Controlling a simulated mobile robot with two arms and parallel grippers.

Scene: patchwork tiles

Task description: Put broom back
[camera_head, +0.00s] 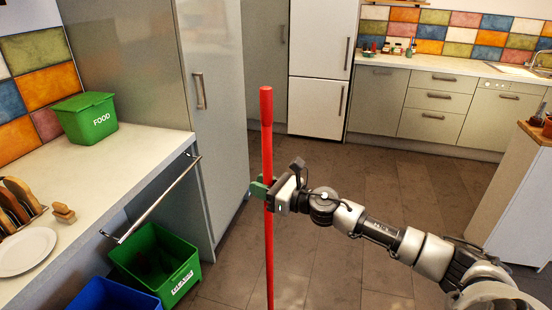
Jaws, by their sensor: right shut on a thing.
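The broom shows as a long red handle (267,145) standing upright near the middle of the view. Its lower end runs out of the bottom of the picture, so its head is not seen. My right gripper (269,190) is shut around the handle below its thicker top part. My right arm reaches in from the lower right. My left gripper is not in view.
A counter (125,160) with a green FOOD bin (88,117) and a plate (26,251) runs along the left. A green bin (157,262) and a blue bin (110,295) stand below it. A tall grey cabinet (212,120) stands left of the broom. Tiled floor (400,195) is clear behind.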

